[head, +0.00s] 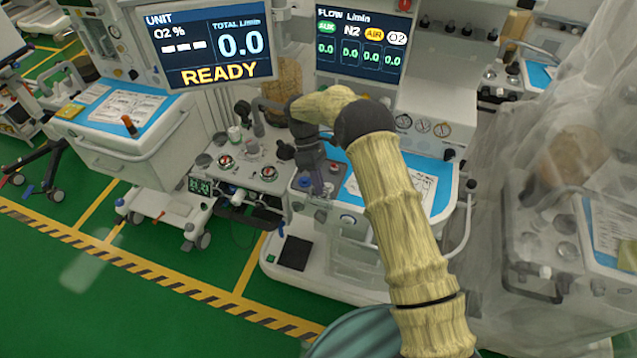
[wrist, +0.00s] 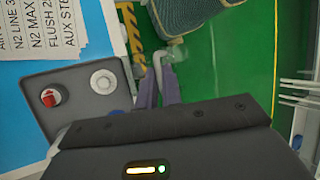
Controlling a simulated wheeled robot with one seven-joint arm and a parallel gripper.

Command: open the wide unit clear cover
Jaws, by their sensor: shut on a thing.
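The wide unit (head: 420,190) stands in the middle right of the head view, under the flow screen. My gripper (head: 318,190) reaches down over the left front of its work surface, beside small red and blue controls. In the wrist view my gripper's two purple-grey fingers (wrist: 160,80) are close together. A grey panel (wrist: 75,110) with a red button (wrist: 50,97) and a white knob (wrist: 103,81) lies left of the fingers.
The READY screen (head: 210,45) and flow screen (head: 362,48) stand behind. A smaller cart (head: 245,165) is left of my gripper. A sheet-draped unit (head: 560,200) stands at right. Green floor (head: 130,300) with yellow-black striping is open at front left.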

